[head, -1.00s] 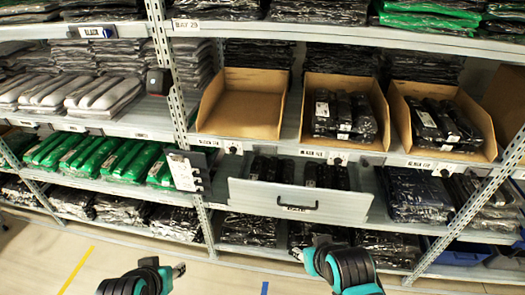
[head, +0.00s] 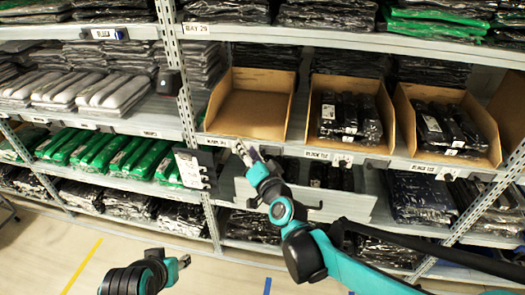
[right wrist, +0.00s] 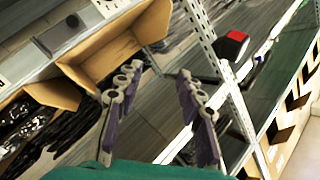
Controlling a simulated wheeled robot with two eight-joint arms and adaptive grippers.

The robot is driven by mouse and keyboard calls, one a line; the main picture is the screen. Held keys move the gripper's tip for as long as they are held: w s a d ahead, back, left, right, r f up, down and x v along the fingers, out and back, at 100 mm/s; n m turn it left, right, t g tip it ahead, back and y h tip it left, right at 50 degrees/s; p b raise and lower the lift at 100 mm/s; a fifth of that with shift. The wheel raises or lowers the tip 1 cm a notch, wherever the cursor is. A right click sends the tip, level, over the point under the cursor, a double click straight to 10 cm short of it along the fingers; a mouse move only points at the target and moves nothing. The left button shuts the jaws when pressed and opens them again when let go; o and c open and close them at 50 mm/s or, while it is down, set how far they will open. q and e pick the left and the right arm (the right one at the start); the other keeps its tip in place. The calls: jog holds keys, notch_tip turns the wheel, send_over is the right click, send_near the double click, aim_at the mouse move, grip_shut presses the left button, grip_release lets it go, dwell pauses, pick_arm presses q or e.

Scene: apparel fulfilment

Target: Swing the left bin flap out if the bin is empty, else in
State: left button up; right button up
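The left bin (head: 248,110) is an open-fronted cardboard box on the middle shelf, and its visible floor is bare. Its flap is not clear in the head view, where my right gripper (head: 243,150) covers part of the shelf edge below the bin. In the right wrist view my right gripper (right wrist: 158,95) has its two fingers apart with nothing between them. An empty-looking cardboard bin (right wrist: 120,45) shows beyond its left finger. My left gripper (head: 184,262) is low over the floor, away from the shelf; its finger gap is too small to judge.
The middle bin (head: 384,100) and right bin (head: 405,112) hold black bagged packs. A grey drawer front (head: 355,205) sticks out below, partly behind my right arm. A dark red-topped device (right wrist: 235,38) is right of my right gripper.

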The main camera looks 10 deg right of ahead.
jog(key=w+m+t+h, duration=0.2)
jog(key=w+m, duration=0.3)
jog(key=m+g+h+p, duration=0.2)
jog(key=m+h, duration=0.6)
jog(key=m, duration=0.3)
send_near(262, 155)
jog(key=w, duration=0.3)
jog(key=x, duration=0.5)
jog(key=d+b+x, duration=0.1)
jog(key=x, duration=0.1)
jog(key=shift+w, duration=0.15)
grip_shut()
